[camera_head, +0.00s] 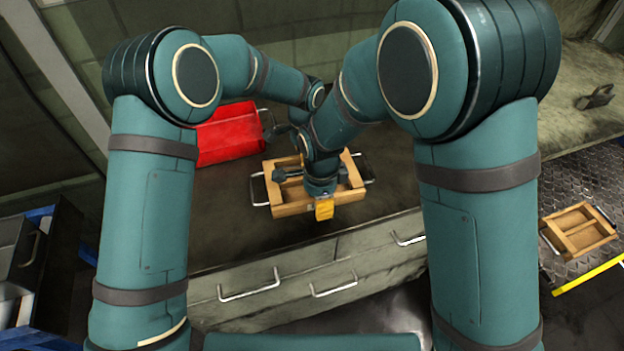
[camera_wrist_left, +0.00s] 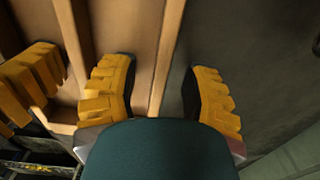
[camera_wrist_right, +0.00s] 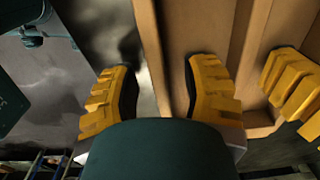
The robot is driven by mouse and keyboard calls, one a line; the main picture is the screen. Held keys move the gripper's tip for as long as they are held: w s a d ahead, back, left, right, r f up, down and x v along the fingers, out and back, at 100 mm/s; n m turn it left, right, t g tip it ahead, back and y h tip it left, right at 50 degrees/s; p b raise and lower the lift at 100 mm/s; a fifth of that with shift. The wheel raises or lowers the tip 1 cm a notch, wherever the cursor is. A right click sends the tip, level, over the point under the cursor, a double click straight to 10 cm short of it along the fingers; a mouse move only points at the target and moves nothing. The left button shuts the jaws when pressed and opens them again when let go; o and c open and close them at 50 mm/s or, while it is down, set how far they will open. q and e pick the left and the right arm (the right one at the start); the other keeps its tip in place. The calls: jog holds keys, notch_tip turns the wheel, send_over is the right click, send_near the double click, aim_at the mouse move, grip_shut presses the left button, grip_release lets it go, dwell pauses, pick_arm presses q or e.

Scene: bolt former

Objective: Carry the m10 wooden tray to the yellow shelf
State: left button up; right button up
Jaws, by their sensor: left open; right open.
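A light wooden tray (camera_head: 290,209) with metal handles at its ends lies on the dark workbench in the head view; no m10 mark is readable. My right gripper (camera_wrist_right: 165,92) is open, its yellow fingers on either side of one tray wall (camera_wrist_right: 152,45). My left gripper (camera_wrist_left: 162,92) is open, with another tray wall (camera_wrist_left: 168,55) between its fingers. In the head view my right wrist covers part of the tray, and my left gripper is largely hidden. A yellow-edged metal shelf (camera_head: 592,272) stands at the right.
A similar wooden tray (camera_head: 581,230) with handles sits on the yellow-edged shelf. A red bin (camera_head: 229,135) stands on the bench behind the tray, to the left. Bench drawers (camera_head: 290,288) with handles face me. A dark drawer unit (camera_head: 38,245) is at far left.

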pick_arm(q)
jog(key=shift+o, duration=0.3)
pick_arm(e)
jog(key=shift+o, duration=0.3)
pick_arm(q)
grip_shut()
pick_arm(e)
grip_shut()
pick_arm(q)
jog(key=shift+r, duration=0.1)
pick_arm(e)
jog(key=shift+r, duration=0.1)
